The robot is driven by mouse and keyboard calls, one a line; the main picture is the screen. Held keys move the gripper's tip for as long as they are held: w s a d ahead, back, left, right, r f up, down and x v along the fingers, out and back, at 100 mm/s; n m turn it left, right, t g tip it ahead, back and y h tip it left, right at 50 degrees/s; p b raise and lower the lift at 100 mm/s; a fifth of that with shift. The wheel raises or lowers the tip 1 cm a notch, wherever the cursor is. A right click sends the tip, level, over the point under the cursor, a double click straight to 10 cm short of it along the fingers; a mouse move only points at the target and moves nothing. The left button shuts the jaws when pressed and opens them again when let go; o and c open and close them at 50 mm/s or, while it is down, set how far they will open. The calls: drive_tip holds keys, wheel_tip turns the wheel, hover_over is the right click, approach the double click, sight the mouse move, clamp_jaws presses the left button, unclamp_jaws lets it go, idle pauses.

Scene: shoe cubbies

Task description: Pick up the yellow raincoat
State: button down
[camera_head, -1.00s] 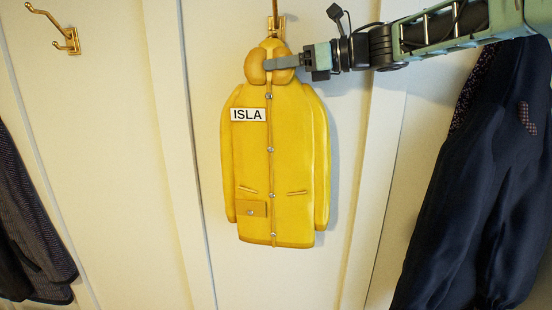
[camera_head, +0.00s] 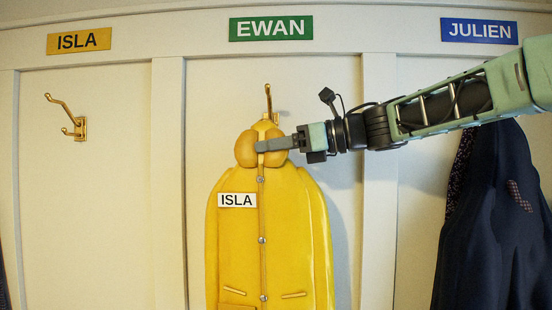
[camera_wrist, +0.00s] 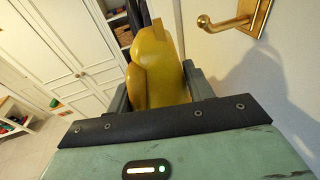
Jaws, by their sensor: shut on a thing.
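The yellow raincoat (camera_head: 262,215), with an "ISLA" label on its chest, is upright on the wall panel below the green EWAN sign (camera_head: 270,29). My gripper (camera_head: 264,146) comes from the right and is shut on the raincoat at its collar. In the wrist view the yellow coat (camera_wrist: 155,72) sits between the two dark fingers of my gripper (camera_wrist: 158,92). A brass hook (camera_head: 269,98) stands just above and behind the collar. Whether the coat still rests on this hook I cannot tell. The coat's lower end is out of view.
An empty brass hook (camera_head: 72,122) is on the left panel under the yellow ISLA sign (camera_head: 79,40). A dark coat (camera_head: 495,225) hangs at the right under the blue JULIEN sign (camera_head: 479,30). A brass hook (camera_wrist: 232,22) is close at the wrist view's upper right.

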drive_tip(key=s+b, duration=0.5)
drive_tip(key=s, duration=0.7)
drive_tip(key=shift+s+a, duration=0.2)
drive_tip(key=shift+s, duration=0.1)
